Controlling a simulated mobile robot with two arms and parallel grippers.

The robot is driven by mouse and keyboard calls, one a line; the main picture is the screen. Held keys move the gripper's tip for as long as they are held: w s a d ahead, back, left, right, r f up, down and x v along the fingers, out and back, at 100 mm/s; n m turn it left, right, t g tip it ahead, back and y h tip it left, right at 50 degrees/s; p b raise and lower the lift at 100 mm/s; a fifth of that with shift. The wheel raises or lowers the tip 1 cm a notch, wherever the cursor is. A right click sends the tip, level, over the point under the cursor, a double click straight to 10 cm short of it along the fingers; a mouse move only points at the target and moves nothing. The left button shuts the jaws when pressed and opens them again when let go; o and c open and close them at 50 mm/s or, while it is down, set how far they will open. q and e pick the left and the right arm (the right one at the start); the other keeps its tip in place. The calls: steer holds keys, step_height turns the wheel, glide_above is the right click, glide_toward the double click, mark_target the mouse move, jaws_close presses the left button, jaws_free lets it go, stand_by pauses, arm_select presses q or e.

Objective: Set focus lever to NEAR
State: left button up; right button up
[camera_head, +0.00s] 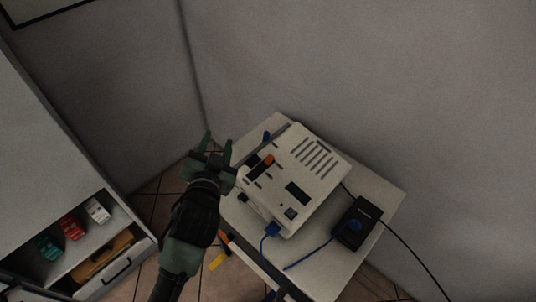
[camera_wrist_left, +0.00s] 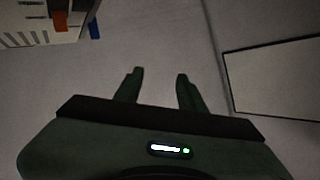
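A white box-shaped device (camera_head: 302,175) with vent slots sits on a small table. An orange lever (camera_head: 267,160) shows on its top near the left edge; it also shows in the left wrist view as an orange piece (camera_wrist_left: 60,21). No NEAR marking is legible. My left gripper (camera_head: 219,143) is just left of the device, apart from it, with its two fingers spread and nothing between them. In the left wrist view my left gripper (camera_wrist_left: 158,75) is open towards the bare wall. My right gripper is not in view.
The small table (camera_head: 343,272) stands near the wall. A black box (camera_head: 357,223) with cables lies on it, and a blue cable plug (camera_head: 270,230) is at the device's front. A shelf unit (camera_head: 60,262) with small boxes and a drawer stands at the left.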

arm_select(q)
steer(key=w+d+r+m+t+h, duration=0.1)
steer(key=d+r+m+h, duration=0.65)
steer(key=d, duration=0.25)
steer(key=d+r+m+t+h, duration=0.1)
steer(key=d+r+m+h, duration=0.55)
steer(key=d+r, duration=0.35)
steer(key=s+d+f+m+g+h, duration=0.2)
steer(key=s+d+m+g+h, duration=0.4)
steer(key=d+m+g, duration=0.8)
steer(key=m+g+y, duration=0.2)
steer(key=m+y, duration=0.9)
steer(key=y, duration=1.1)
glide_above(269, 159)
step_height(269, 159, down, 21)
step_height(269, 159, down, 6)
steer(key=shift+d+f+p, duration=0.1)
steer(key=shift+p, duration=1.15)
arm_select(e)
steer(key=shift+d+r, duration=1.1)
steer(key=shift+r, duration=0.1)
